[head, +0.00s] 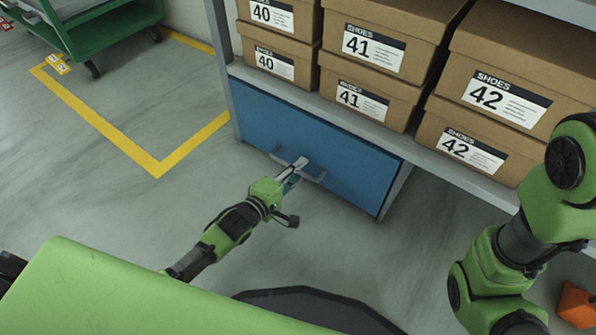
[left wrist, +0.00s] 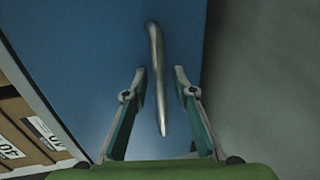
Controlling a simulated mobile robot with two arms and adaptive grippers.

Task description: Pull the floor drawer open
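The floor drawer (head: 325,150) has a blue front and sits shut under the shoe shelf; its front also fills much of the left wrist view (left wrist: 100,45). Its grey bar handle (head: 314,178) is partly hidden by my gripper in the head view. My left gripper (head: 298,172) is at the handle. In the left wrist view my left gripper (left wrist: 159,80) is open, with one finger on each side of the handle (left wrist: 158,85) and gaps between. My right arm shows at the right of the head view, but its gripper is not seen.
Brown shoe boxes (head: 373,50) labelled 40, 41 and 42 stand on the shelf (head: 392,137) above the drawer. A green cart (head: 100,30) stands at the upper left by yellow floor tape (head: 110,131). An orange object (head: 577,303) lies at the lower right. The floor before the drawer is clear.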

